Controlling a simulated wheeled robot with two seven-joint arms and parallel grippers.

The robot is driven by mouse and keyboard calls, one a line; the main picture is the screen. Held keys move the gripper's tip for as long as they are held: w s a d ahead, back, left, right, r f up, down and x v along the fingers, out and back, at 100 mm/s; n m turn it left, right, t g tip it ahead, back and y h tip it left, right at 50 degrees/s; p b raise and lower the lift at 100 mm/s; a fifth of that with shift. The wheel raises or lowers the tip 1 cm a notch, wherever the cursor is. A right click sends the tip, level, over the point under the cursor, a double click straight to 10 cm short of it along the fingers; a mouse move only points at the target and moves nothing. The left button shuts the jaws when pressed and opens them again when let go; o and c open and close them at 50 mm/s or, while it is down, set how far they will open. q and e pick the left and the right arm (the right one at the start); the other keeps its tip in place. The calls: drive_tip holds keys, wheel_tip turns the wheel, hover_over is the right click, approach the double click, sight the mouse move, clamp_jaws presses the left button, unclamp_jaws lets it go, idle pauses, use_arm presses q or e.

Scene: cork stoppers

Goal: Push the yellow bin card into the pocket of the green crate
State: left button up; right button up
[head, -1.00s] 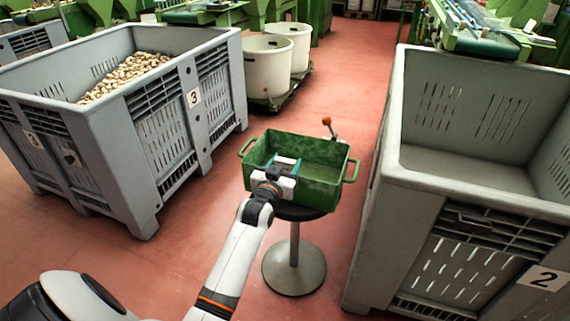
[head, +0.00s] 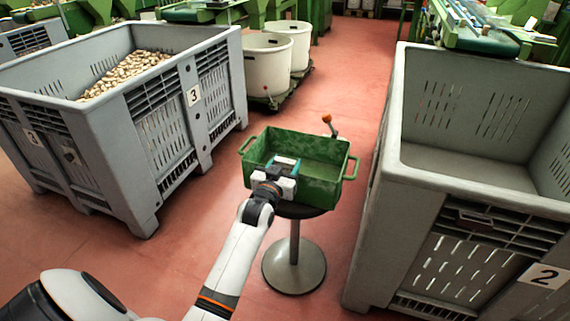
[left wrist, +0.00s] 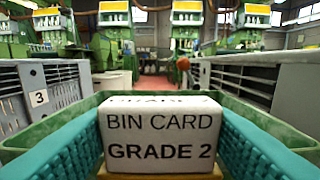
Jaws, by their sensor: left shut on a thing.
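The green crate (head: 325,187) sits on a round dark stool. My left gripper (head: 286,163) is over the crate's near wall, towards its left part. In the left wrist view, the bin card (left wrist: 160,135) stands between the two teal fingers, which are shut on it. Its face is white with the words BIN CARD GRADE 2, and yellow shows along its lower edge. The crate's rim (left wrist: 65,114) shows behind it. The pocket is hidden from both views, so I cannot tell whether the card touches it. My right gripper is not in view.
A large grey bin (head: 150,130) marked 3, with cork stoppers (head: 125,72), stands to the left. Another grey bin (head: 415,200), marked 2, stands close on the right. An orange-knobbed lever (head: 327,119) rises behind the crate. White tubs (head: 268,65) stand farther back. Red floor is clear around the stool.

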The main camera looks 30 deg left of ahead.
use_arm(q)
drive_tip(key=shift+f, duration=0.2)
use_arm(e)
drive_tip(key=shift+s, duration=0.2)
use_arm(q)
drive_tip(key=shift+f, duration=0.25)
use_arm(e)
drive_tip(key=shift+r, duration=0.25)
use_arm(q)
drive_tip(key=o, duration=1)
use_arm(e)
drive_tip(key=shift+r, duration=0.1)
use_arm(q)
drive_tip(key=shift+o, duration=0.2)
drive_tip(key=shift+v, duration=1.2)
drive_tip(key=p+v, duration=0.1)
drive_tip(key=v, duration=0.8)
drive_tip(key=shift+s+p, duration=0.3)
drive_tip(key=shift+p, duration=0.1)
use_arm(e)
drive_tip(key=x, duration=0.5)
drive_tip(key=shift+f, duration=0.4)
